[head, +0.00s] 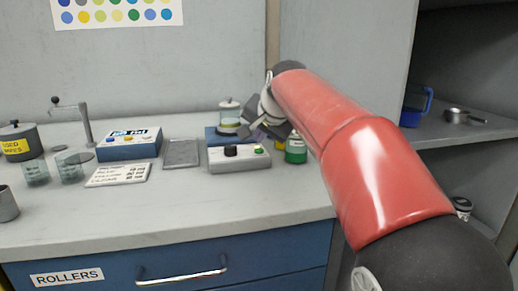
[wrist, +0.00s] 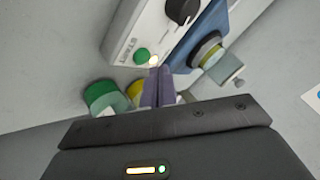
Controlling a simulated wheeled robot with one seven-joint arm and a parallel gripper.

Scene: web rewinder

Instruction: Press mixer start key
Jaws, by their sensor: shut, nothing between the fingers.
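The mixer control box (head: 240,159) is pale grey with a black knob (head: 231,151) and a green key (head: 259,149) at its right end. In the wrist view the round green key (wrist: 141,55) sits near the box's end, with a small pale bright spot beside it. The knob also shows there (wrist: 181,10). My gripper (head: 258,136) is over the right end of the box. Its purple-grey fingers are together and empty in the wrist view (wrist: 158,76), their tips close beside the key. I cannot tell whether they touch the box.
A blue mixer base (head: 216,134) with a glass jar (head: 229,115) stands behind the box. A green-banded jar (head: 296,149) stands close at its right. A blue scale (head: 129,144), a grey plate (head: 181,153) and a label card (head: 118,175) lie left. The counter front is clear.

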